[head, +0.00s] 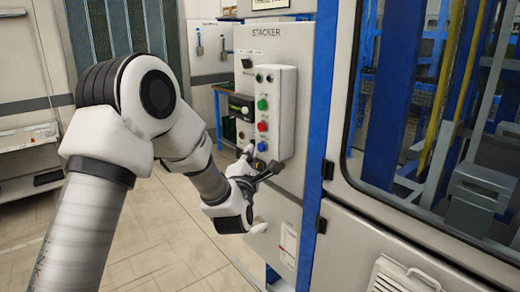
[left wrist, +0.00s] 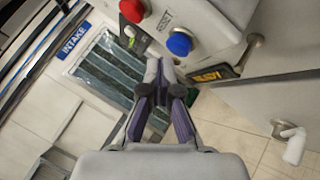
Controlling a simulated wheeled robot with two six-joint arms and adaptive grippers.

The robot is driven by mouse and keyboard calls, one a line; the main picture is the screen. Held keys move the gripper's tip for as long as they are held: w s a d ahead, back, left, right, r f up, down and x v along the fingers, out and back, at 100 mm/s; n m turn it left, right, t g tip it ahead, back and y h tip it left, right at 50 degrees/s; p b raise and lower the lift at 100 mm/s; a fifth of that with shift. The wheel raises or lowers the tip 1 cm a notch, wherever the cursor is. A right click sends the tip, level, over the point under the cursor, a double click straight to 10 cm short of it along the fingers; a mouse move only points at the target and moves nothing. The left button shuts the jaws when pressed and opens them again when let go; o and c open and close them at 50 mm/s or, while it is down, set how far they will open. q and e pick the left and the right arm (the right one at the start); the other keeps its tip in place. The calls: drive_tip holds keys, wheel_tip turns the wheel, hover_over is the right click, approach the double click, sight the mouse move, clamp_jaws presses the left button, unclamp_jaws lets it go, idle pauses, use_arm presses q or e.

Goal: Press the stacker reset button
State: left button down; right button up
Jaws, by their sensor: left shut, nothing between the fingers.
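The grey control box (head: 282,110) on the stacker cabinet carries a green button (head: 262,104), a red button (head: 262,127) and a blue button (head: 262,146) in a column. The blue button also shows in the left wrist view (left wrist: 179,44), with a small label beside it that is too blurred to read surely. My left gripper (head: 250,153) is shut and empty, close to the lower part of the box. In the left wrist view its fingertips (left wrist: 160,65) lie just below the blue button in the picture; contact cannot be told. My right gripper is out of view.
The stacker cabinet (head: 275,45) stands beside a blue post (head: 318,100) and a glazed enclosure at right. Open tiled floor (head: 160,240) lies at left.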

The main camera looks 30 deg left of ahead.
use_arm(q)
drive_tip(key=s, duration=0.1)
drive_tip(key=s+a+b, duration=0.1)
drive_tip(key=s, duration=0.1)
drive_tip(key=s+a, duration=0.1)
drive_tip(key=shift+s, duration=0.3)
idle(0.6)
